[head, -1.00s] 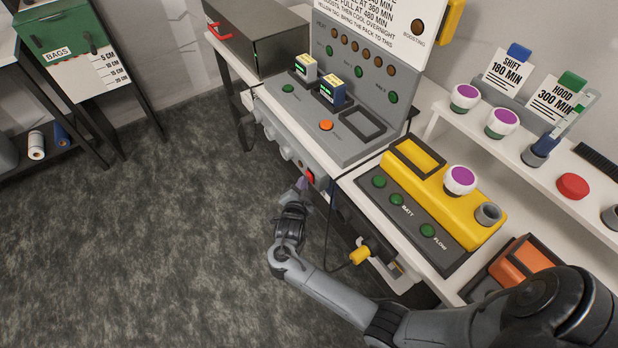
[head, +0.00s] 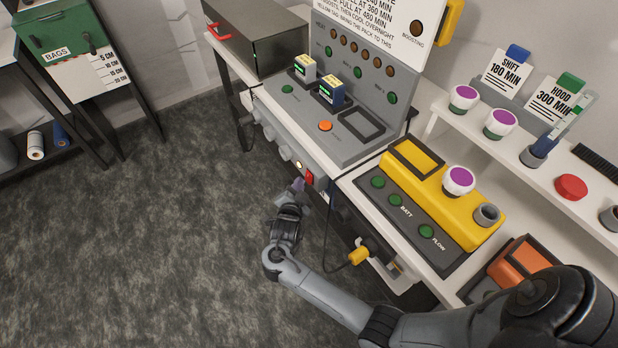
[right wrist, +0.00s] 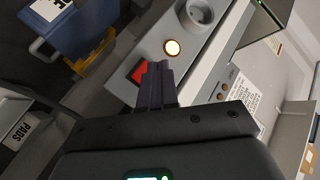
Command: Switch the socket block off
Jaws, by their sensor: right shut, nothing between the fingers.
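The socket block (head: 283,152) is a long grey strip along the bench's front edge with several round sockets. Near its right end are a red switch (head: 309,178) and a small round pale lamp (head: 299,165). In the right wrist view the lamp (right wrist: 172,47) glows warm white beside the red switch (right wrist: 138,74). My right gripper (head: 299,186) is shut and empty in front of the switch. In the wrist view its dark fingertips (right wrist: 158,72) overlap the switch's edge; I cannot tell whether they touch it. My left gripper is not in view.
A black cable (head: 330,225) hangs right of the switch to a yellow plug (head: 358,255). Above the block stands a grey charger panel (head: 345,125) with two small packs. A yellow station (head: 440,195) is to the right. Open floor lies left of the arm.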

